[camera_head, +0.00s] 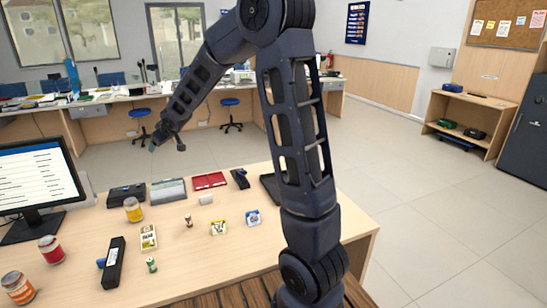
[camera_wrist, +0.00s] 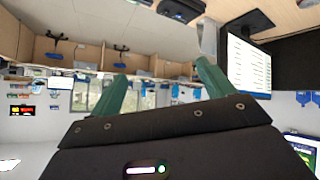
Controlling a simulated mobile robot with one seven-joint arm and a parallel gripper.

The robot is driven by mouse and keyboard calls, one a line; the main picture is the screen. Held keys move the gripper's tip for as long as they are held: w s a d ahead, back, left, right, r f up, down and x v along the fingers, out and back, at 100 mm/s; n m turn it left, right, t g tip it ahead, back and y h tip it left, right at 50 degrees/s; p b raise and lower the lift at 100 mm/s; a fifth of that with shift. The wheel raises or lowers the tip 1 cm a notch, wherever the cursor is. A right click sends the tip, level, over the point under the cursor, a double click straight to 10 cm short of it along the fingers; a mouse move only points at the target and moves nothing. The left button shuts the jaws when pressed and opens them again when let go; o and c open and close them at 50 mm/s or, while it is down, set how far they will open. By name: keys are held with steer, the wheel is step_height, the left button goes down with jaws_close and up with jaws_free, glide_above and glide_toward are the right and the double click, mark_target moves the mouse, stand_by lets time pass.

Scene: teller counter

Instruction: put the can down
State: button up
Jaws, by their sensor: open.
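My gripper (camera_head: 166,145) is raised beyond the far edge of the near desk in the head view, well apart from everything on it. In the wrist view its two green fingers (camera_wrist: 160,85) are spread, with nothing between them. Several can-like or jar-like things stand upright on the desk's left: a red one (camera_head: 51,250), an orange one (camera_head: 18,288) and a yellow one (camera_head: 133,209). A small green cylinder (camera_head: 151,264) stands nearer the middle. I cannot tell which of these is the can.
The near desk (camera_head: 215,268) also holds a monitor (camera_head: 40,180), a black stapler-like thing (camera_head: 114,262), a red tray (camera_head: 209,181) and several small boxes. Its front middle is bare. A back counter (camera_head: 105,101) with blue stools stands behind. Open floor lies at right.

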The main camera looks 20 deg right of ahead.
steer(key=s+d+r+m+g+h, duration=0.15)
steer(key=s+d+r, duration=0.25)
steer(key=s+d, duration=0.5)
steer(key=s+d+r+m+t+h, duration=0.15)
steer(key=s+d+r+m, duration=0.35)
steer(key=d, duration=0.7)
steer(key=s+d+f+g, duration=0.1)
steer(key=s+d, duration=0.2)
steer(key=s, duration=0.5)
steer(key=s+d+f+m+g, duration=0.1)
steer(key=s+d, duration=0.2)
steer(key=s, duration=0.6)
steer(key=s+d+f+m+g+h, duration=0.1)
steer(key=s+d+g, duration=0.1)
steer(key=s, duration=0.6)
steer(key=shift+s+d+f, duration=0.2)
steer(key=shift+s+d, duration=0.05)
steer(key=shift+d, duration=0.5)
